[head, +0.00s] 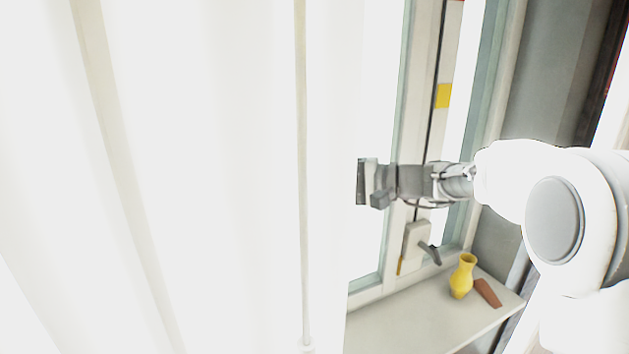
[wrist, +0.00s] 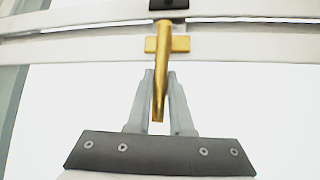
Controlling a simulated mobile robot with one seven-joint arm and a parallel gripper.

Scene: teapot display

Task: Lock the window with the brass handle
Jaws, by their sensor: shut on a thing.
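The brass handle (wrist: 161,85) shows in the wrist view as a gold lever on a short gold cross-piece, fixed to a white window bar (wrist: 80,48). The lever points down in that picture, between the two grey fingers of my gripper (wrist: 162,76). The fingers are closed on it. In the head view my gripper (head: 368,183) reaches left in front of the window (head: 398,150). I cannot make out the brass handle or the fingertips there.
A white box with a dark lever (head: 430,252) is on the window frame below my gripper. White curtains (head: 200,180) fill the left. A black piece (wrist: 168,4) sits near the handle.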

